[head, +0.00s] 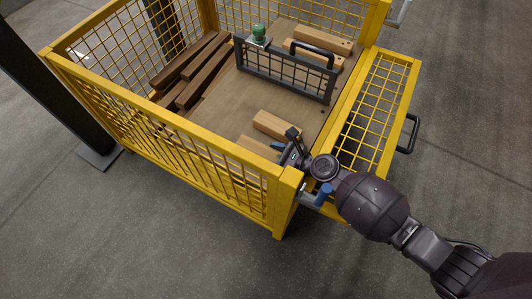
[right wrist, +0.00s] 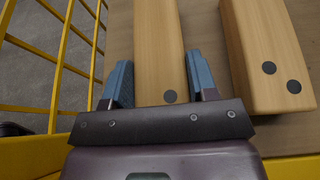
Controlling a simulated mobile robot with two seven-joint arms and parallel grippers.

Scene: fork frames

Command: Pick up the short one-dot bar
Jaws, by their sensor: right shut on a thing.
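The short one-dot bar (head: 258,148) is pale wood and lies near the front mesh wall of the yellow crate. In the right wrist view the one-dot bar (right wrist: 158,45) runs between the two blue fingers, its single dark dot close to the palm. My right gripper (head: 281,147) reaches over the crate's front corner and is shut on this bar; it also shows in the right wrist view (right wrist: 160,68). A two-dot bar (right wrist: 265,50) lies beside it, apart from the fingers. My left gripper is not in view.
The yellow mesh crate (head: 160,113) has its right side gate folded down (head: 372,115). Dark brown bars (head: 195,72) lie at the left. A grey mesh divider (head: 285,70) with a green-topped object (head: 259,34) stands mid-crate. More pale bars (head: 322,40) lie behind it.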

